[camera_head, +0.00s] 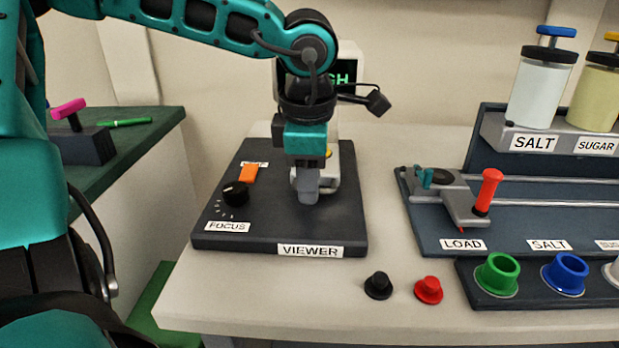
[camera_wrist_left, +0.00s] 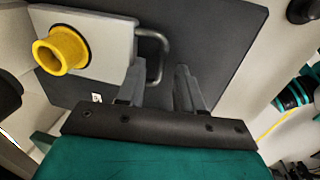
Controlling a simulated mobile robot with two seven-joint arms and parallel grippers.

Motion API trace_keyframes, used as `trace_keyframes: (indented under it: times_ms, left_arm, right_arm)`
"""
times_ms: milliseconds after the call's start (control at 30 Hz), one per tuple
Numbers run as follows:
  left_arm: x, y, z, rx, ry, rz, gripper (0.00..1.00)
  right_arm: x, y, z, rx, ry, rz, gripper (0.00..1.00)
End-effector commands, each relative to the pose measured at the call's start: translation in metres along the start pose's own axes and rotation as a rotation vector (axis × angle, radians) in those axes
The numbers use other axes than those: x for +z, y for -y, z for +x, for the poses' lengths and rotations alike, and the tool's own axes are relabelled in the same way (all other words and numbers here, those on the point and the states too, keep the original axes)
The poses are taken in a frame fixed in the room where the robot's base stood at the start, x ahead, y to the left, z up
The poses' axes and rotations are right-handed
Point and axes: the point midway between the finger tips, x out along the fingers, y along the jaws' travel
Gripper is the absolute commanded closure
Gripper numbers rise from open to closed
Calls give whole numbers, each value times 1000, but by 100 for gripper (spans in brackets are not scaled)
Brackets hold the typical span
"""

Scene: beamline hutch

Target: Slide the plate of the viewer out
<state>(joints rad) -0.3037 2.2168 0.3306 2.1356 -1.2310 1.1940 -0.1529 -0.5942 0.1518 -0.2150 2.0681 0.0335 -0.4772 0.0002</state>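The viewer (camera_head: 345,225) is a dark base with a VIEWER label on its front edge. Its light grey plate (camera_wrist_left: 105,32) carries a yellow cup (camera_wrist_left: 62,50) and has a grey loop handle (camera_wrist_left: 165,50) on one edge. In the head view my left gripper (camera_head: 305,198) points down over the viewer and hides most of the plate. In the left wrist view the fingers of my left gripper (camera_wrist_left: 160,72) are apart, with the handle's outer bar appearing between their tips. I cannot tell whether they touch it. My right gripper is not in view.
On the viewer are an orange switch (camera_head: 248,173) and a black focus knob (camera_head: 236,193). A black cap (camera_head: 378,285) and a red cap (camera_head: 428,290) are in front. A rail station (camera_head: 440,235) with a red-handled carriage (camera_head: 460,200) stands right. The table between is clear.

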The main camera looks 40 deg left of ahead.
Motion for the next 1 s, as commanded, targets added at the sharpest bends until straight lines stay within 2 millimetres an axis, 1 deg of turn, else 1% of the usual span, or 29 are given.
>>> trace_keyframes:
  times_ms: [167, 500, 567, 1000]
  left_arm:
    - [0, 0, 0, 0, 0, 0, 64]
    - [0, 0, 0, 0, 0, 0, 96]
    - [0, 0, 0, 0, 0, 0, 100]
    - [0, 0, 0, 0, -1, 1, 100]
  right_arm:
    - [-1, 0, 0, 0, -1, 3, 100]
    - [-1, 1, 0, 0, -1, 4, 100]
    - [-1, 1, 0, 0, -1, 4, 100]
    - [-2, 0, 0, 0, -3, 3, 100]
